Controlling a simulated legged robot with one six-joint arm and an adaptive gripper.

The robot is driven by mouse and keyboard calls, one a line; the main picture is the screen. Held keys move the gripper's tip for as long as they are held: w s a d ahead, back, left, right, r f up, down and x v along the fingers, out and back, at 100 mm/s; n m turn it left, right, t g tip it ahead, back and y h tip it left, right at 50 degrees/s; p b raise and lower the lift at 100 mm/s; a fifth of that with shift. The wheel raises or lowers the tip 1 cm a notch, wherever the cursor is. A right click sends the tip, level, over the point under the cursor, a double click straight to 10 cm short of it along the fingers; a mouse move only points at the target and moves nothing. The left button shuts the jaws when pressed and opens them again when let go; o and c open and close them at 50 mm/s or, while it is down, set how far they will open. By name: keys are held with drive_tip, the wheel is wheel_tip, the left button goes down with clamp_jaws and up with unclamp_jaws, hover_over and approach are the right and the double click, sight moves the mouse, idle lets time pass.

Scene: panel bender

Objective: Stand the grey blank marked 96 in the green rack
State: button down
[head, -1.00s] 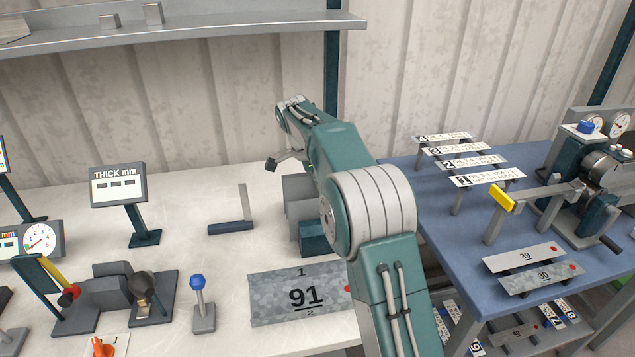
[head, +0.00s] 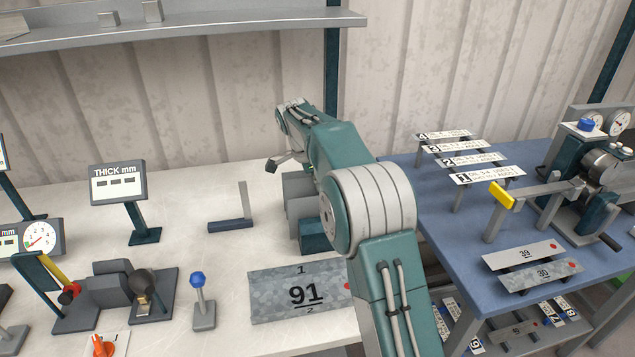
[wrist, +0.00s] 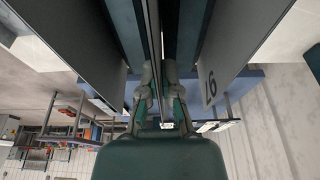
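In the wrist view my gripper (wrist: 159,85) has its fingers close together on a thin grey blank (wrist: 155,25), seen edge-on between them. Its number does not show. Dark green upright faces (wrist: 187,28), perhaps of the green rack, stand close on both sides. A dark grey panel (wrist: 228,45) on the right bears a number I cannot read surely. In the head view my arm reaches over the pale bench and hides my fingers and the held blank. I cannot pick out the rack there. A mottled grey plate marked 91 (head: 303,293) lies flat.
The pale bench carries a thickness display (head: 118,184), a dial gauge (head: 38,238), a clamp device (head: 115,292) and a blue-knobbed post (head: 200,300). The blue bench (head: 440,240) at right holds numbered strips and a machine (head: 600,170). A wall shelf (head: 230,28) runs above.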

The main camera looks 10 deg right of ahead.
drive_tip(key=shift+f, duration=0.75)
drive_tip(key=c, duration=0.7)
unclamp_jaws()
drive_tip(key=shift+v, duration=5.9)
